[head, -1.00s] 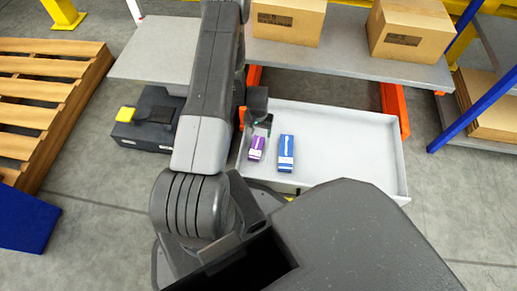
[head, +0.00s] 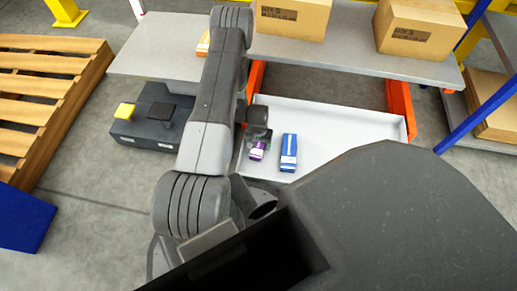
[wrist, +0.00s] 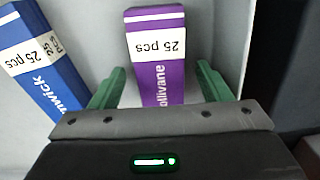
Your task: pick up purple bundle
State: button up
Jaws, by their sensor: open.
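The purple bundle (head: 257,152) lies in the white tray (head: 345,122), near its left end. In the wrist view the purple bundle (wrist: 158,62) has a white "25 pcs" label and sits between the two green fingers of my gripper (wrist: 158,88). The fingers stand apart, one on each side of it, with a visible gap on both sides. In the head view my gripper (head: 257,138) is over the far end of the bundle and partly hides it.
A blue bundle (head: 289,152) lies to the right of the purple one in the tray; it also shows in the wrist view (wrist: 38,62). The tray's left wall is close by. A grey shelf (head: 350,58) with cardboard boxes (head: 420,28) stands behind. The tray's right part is clear.

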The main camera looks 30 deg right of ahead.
jog(key=c, duration=1.1)
